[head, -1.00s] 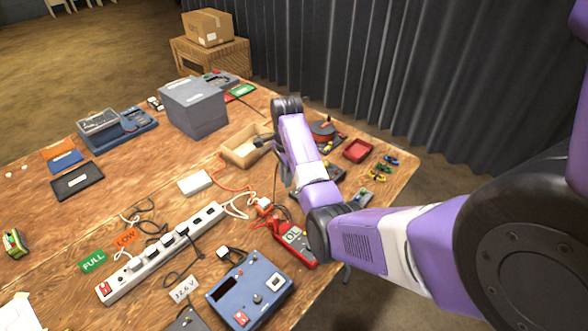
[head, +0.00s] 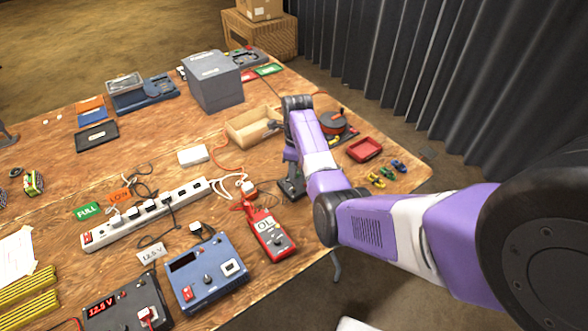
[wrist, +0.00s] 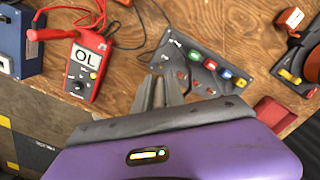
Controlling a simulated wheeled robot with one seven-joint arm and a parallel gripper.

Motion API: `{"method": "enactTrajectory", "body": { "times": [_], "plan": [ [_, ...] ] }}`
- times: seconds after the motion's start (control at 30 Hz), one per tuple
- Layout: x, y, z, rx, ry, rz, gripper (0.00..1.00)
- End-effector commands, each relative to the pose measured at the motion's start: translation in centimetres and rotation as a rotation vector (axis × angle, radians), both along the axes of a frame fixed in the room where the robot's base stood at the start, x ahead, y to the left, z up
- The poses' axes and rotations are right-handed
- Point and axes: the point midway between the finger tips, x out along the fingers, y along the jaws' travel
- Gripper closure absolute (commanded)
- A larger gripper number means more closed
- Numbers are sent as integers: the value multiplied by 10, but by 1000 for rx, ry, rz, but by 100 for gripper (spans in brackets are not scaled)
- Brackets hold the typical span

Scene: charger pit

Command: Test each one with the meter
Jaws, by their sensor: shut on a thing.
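The red meter (head: 268,235) lies on the table and its display reads OL. It also shows in the wrist view (wrist: 88,72), with a red probe (wrist: 48,35) lying across its top left. My gripper (wrist: 160,88) points down, right of the meter, at the left end of a dark board (wrist: 207,68) with coloured parts. Its fingers are close together on a small dark thing that I cannot make out. I cannot tell whether they touch the board. In the head view my gripper (head: 291,172) is partly hidden by my own arm.
A power strip (head: 145,213) with plugs and a blue powered box (head: 207,273) lie left of the meter. A black unit (head: 128,303) reads 12.5 V. An open wooden box (head: 250,130), a red tray (head: 365,150) and small coloured pieces (head: 378,180) lie around my arm.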

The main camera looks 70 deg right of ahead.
Motion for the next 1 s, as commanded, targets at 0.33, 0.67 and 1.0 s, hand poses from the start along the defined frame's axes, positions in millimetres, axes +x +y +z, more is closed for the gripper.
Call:
{"method": "enactTrajectory", "body": {
  "times": [0.33, 0.67, 1.0],
  "plan": [
    [0, -1, -9, 2, -4, -43, 100],
    [0, -1, -41, 2, -4, -41, 100],
    [1, -1, -60, 1, -5, -41, 100]
  ]
}}
